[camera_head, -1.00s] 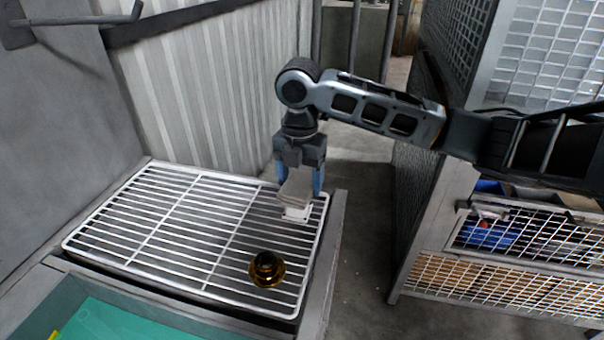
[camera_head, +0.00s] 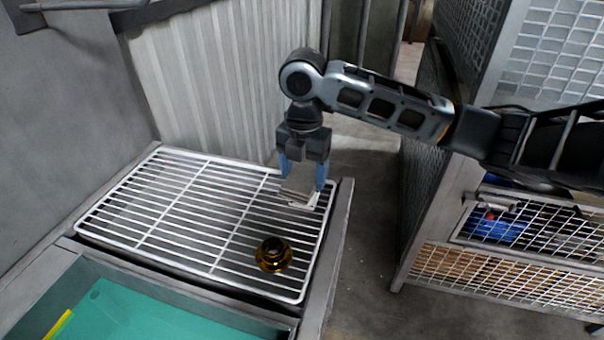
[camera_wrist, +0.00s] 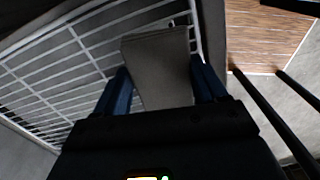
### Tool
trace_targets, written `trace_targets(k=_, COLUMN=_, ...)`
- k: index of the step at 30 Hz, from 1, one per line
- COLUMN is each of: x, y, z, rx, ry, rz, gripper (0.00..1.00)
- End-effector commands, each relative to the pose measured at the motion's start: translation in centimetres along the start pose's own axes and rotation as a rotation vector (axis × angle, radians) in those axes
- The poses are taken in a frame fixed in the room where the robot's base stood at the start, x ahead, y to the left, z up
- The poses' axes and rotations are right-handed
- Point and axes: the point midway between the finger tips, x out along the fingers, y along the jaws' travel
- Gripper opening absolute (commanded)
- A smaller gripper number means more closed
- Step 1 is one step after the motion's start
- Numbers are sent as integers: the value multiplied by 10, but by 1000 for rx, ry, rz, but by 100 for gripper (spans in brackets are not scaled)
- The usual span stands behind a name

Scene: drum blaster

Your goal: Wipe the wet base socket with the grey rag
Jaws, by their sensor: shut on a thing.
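My gripper (camera_head: 303,180) is shut on the grey rag (camera_head: 299,190), a flat grey piece between its blue fingers. The rag also shows in the wrist view (camera_wrist: 158,65), extending past the fingertips. The gripper points down over the right side of the white wire rack (camera_head: 190,205). A small white piece (camera_head: 304,206) shows just below the rag; I cannot tell whether they touch. A round, glossy amber-and-black flanged piece with a dark centre (camera_head: 273,254), which looks like the base socket, sits on the rack nearer the front, apart from the rag. I cannot make out wetness on it.
A teal-bottomed tray (camera_head: 130,315) lies in front of the rack. A corrugated wall (camera_head: 215,85) stands behind it. A mesh-fronted cabinet (camera_head: 500,275) stands at the right, with bare floor (camera_head: 360,270) between. The rack's left part is clear.

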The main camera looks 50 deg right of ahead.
Motion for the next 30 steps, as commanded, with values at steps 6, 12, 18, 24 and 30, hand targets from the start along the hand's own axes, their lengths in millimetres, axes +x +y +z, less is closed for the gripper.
trace_targets(k=6, x=1, y=0, z=14, rx=1, ry=0, rz=0, gripper=47)
trace_targets(k=12, x=1, y=0, z=27, rx=1, ry=0, rz=0, gripper=47)
trace_targets(k=18, x=0, y=0, z=34, rx=0, ry=0, rz=0, gripper=47)
trace_targets(k=24, x=0, y=0, z=35, rx=0, ry=0, rz=0, gripper=47)
trace_targets(k=30, x=-4, y=0, z=35, rx=0, ry=0, rz=0, gripper=47)
